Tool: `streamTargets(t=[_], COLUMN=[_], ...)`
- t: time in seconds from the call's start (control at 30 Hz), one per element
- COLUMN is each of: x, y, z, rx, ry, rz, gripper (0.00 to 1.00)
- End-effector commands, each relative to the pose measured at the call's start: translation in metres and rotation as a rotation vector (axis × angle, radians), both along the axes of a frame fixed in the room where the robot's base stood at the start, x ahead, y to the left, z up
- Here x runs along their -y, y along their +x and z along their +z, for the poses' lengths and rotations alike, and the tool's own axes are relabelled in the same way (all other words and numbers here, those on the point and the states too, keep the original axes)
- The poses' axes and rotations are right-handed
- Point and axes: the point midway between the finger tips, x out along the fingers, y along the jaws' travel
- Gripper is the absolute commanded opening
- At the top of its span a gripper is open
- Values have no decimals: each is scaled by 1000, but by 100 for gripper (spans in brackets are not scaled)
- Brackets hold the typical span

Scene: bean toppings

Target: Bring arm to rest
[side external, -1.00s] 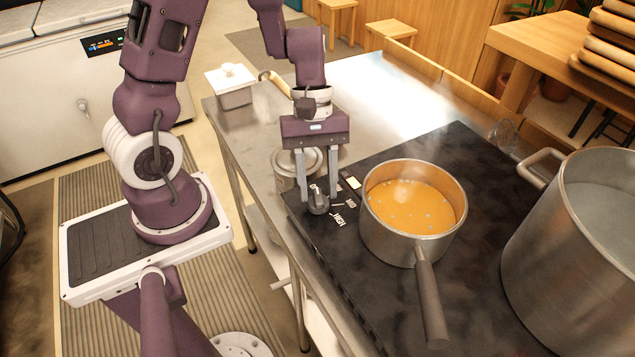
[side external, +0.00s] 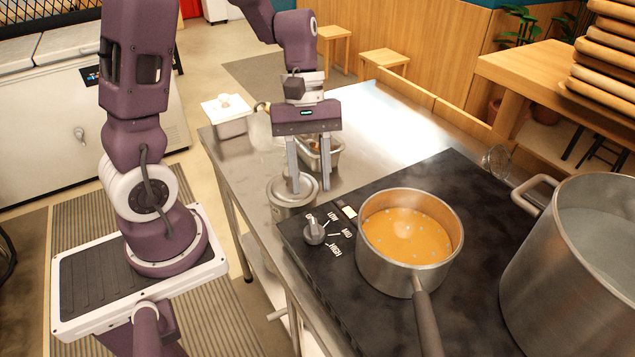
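My gripper (side external: 310,188) points down over the steel counter, with its two fingers apart and nothing between them. The fingertips look clear of the knob. I cannot tell whether they touch the tin.
A saucepan (side external: 372,268) of orange soup with bits in it sits on the black stove (side external: 462,318). The stove's knob (side external: 314,231) is at its left edge. A large pot (side external: 540,250) stands right. A metal container (side external: 331,158) and a white-lidded box (side external: 226,120) are behind.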

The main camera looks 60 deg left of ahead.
Motion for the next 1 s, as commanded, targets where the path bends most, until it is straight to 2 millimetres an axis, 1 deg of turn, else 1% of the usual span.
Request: streamTargets(t=[0.07,0.1,0.17,0.2,0.3,0.4,0.5,0.6,1.0], x=[8,13,21,25,30,30,28,27,26], y=[-6,-13,-27,-39,-67,-88,-100,-104,-104], z=[22,38,63,78,104,119,125,127,127], rx=[93,166,290,371,548,670,737,759,760], ry=[24,48,101,146,276,401,488,522,523], rz=[-112,-205,-373,-489,-748,-938,-1046,-1085,-1086], gripper=[36,36,36,36,36,36,36,36,36])
